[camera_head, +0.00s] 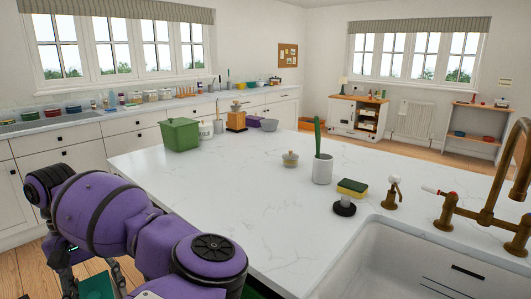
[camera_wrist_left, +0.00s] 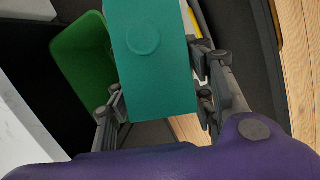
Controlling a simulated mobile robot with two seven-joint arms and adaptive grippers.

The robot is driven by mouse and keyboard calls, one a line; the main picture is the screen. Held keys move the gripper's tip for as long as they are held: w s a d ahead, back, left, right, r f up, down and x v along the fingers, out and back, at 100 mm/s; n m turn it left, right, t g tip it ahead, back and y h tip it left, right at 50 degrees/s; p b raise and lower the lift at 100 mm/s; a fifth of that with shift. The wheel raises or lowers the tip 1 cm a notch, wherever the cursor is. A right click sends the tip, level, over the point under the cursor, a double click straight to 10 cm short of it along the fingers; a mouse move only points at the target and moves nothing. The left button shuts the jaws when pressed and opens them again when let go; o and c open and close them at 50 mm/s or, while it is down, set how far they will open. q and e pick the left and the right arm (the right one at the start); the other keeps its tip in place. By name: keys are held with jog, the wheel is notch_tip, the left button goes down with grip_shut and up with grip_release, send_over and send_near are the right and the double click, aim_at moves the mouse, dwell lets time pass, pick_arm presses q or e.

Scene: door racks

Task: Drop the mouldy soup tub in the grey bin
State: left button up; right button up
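A teal box-like tub (camera_wrist_left: 152,65) with a round raised mark lies between the fingers of my left gripper (camera_wrist_left: 160,92) in the left wrist view. The fingers sit against its two sides, so the gripper looks shut on it. Its contents and any mould do not show. Part of the teal tub (camera_head: 97,288) also shows at the bottom left of the head view, below my left gripper (camera_head: 93,272), beside the island. A green bin (camera_wrist_left: 82,62) lies beyond the tub, at left, within dark surroundings. I cannot tell which dark surface is the grey bin. My right gripper is not in view.
Wooden floor (camera_wrist_left: 297,70) shows at right in the wrist view.

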pick_arm(q)
jog(key=o, duration=0.4)
jog(key=shift+c, duration=0.2)
jog(key=v, duration=1.2)
jog(key=shift+r, duration=0.15)
